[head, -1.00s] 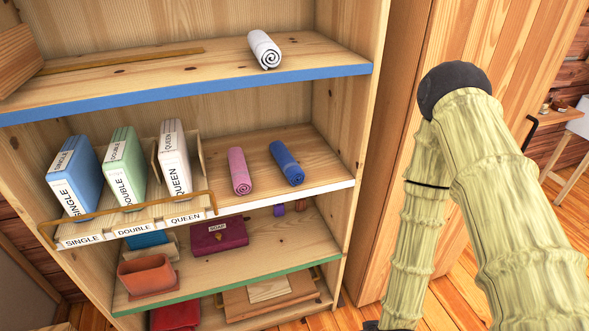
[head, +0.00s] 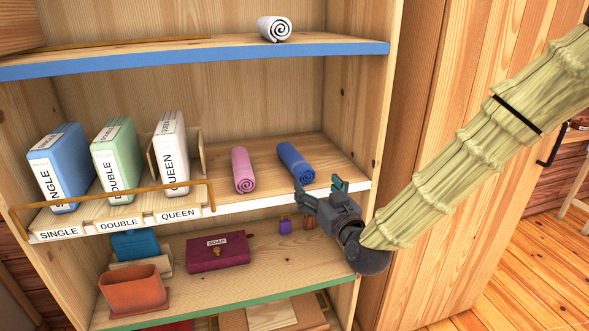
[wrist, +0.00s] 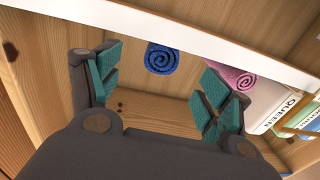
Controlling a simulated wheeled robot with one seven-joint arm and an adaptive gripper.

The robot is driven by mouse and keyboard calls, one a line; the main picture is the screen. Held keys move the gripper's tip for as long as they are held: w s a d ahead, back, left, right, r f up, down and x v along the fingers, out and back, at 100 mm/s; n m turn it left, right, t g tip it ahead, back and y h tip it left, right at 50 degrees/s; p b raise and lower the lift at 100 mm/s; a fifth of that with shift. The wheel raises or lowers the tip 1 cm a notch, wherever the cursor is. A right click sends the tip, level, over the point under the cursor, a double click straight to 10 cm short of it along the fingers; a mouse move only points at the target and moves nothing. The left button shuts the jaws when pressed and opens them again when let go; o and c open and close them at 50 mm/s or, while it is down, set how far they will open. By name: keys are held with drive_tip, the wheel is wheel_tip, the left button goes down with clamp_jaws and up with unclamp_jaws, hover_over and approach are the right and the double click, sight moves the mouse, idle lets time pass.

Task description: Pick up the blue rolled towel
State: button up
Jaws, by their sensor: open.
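The blue rolled towel (head: 296,162) lies on the white-edged middle shelf (head: 285,201), its spiral end facing out. In the wrist view the blue towel (wrist: 162,58) shows beyond and between my finger pads, apart from them. My gripper (head: 320,188) is open and empty, just in front of the shelf edge, below and slightly right of the towel's near end. Its teal-padded fingers (wrist: 160,85) are spread wide in the wrist view.
A pink rolled towel (head: 243,170) lies just left of the blue one. Further left stand labelled bedding packs (head: 116,160) behind a brass rail (head: 110,205). A white rolled towel (head: 274,29) is on the blue-edged shelf above. The right side panel (head: 352,110) is close.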

sight(295, 161)
drive_tip(key=shift+x, duration=5.1)
drive_tip(key=shift+c, duration=0.3)
drive_tip(key=c, duration=1.1)
